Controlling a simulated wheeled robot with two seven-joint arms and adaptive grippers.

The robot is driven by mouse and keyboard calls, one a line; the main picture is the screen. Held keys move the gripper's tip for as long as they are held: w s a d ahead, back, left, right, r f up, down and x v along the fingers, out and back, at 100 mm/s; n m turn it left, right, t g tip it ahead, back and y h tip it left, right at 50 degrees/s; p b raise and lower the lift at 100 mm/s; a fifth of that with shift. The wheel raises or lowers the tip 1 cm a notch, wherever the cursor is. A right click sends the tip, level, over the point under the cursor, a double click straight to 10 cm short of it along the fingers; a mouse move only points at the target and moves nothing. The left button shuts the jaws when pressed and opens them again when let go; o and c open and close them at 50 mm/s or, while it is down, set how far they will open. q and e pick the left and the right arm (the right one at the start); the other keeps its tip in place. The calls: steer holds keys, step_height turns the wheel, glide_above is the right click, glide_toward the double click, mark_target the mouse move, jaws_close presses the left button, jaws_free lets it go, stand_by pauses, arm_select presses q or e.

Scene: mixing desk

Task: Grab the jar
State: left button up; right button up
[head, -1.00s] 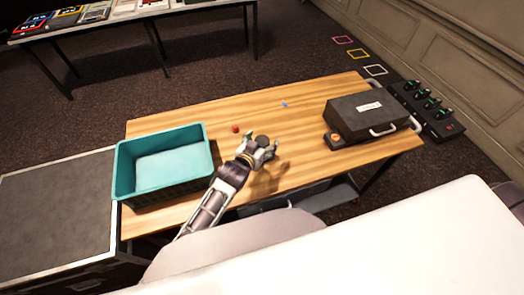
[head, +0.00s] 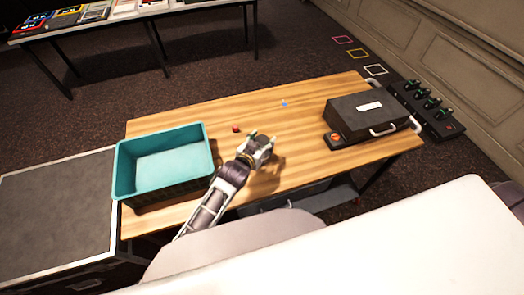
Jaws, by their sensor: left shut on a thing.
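My left gripper (head: 258,150) is over the middle of the wooden desk. Its fingers are shut on a small dark round thing, which I take to be the jar (head: 262,140). The fingers hide most of it, and I cannot tell whether it still touches the desk top. My right gripper is not in view.
A teal crate (head: 117,172) stands on the desk's left end. A small red thing (head: 236,128) and a tiny blue thing (head: 284,103) lie on the wooden desk (head: 310,155). A black case (head: 350,118) is at the right. A dark box (head: 50,215) adjoins the left side.

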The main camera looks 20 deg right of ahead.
arm_select(q)
steer(key=shift+c, duration=0.8)
steer(key=shift+r, duration=0.15)
steer(key=shift+r, duration=0.6)
step_height(320, 180, up, 7)
steer(key=shift+f, duration=0.1)
steer(key=shift+r, duration=0.9)
